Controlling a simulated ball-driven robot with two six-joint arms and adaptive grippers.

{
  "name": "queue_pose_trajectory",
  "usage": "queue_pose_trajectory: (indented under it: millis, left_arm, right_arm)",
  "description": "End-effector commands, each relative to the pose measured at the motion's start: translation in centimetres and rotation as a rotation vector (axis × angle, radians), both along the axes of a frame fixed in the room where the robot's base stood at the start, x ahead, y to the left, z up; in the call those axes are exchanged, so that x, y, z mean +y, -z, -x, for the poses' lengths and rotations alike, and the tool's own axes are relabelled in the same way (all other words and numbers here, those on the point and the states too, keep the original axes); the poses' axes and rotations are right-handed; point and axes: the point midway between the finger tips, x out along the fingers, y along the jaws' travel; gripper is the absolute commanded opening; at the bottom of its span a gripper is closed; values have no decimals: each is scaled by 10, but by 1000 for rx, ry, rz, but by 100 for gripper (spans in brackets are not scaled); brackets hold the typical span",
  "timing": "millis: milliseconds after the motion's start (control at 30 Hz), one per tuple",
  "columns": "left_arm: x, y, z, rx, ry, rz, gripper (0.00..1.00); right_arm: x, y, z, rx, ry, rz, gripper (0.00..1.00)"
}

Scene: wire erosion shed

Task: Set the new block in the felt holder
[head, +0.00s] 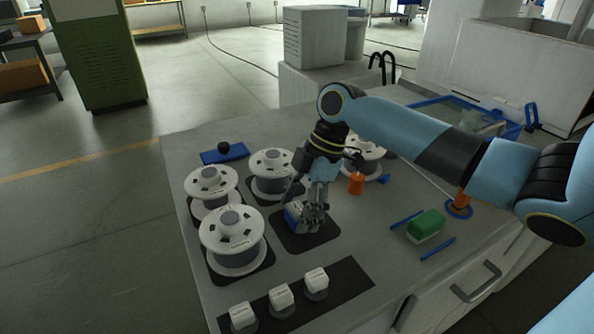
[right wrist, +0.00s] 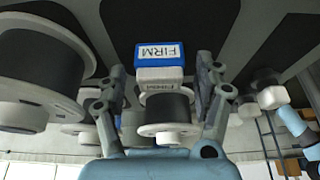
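In the right wrist view a white block marked FIRM (right wrist: 160,84) sits against a blue piece with its own FIRM label (right wrist: 160,52). My left gripper is not in view.
White spools (head: 232,240) stand left of and behind the mat. Several white labelled blocks (head: 281,295) stand on a dark strip (head: 345,281) at the front. An orange cylinder (head: 356,184) and a green block (head: 425,225) between blue rods are to the right.

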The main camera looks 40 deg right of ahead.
Motion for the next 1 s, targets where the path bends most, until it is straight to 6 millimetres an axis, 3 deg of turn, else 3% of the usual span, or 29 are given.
queue_pose_trajectory:
  millis: [67, 400, 767, 1000]
  left_arm:
    - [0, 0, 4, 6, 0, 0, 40]
    - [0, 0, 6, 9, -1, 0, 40]
    - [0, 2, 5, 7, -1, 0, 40]
    - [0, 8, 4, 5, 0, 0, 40]
  right_arm:
    - [0, 0, 0, 0, 0, 0, 55]
    - [0, 0, 0, 0, 0, 0, 11]
    - [-1, -8, -1, -3, 0, 2, 10]
    - [1, -44, 3, -2, -3, 4, 10]
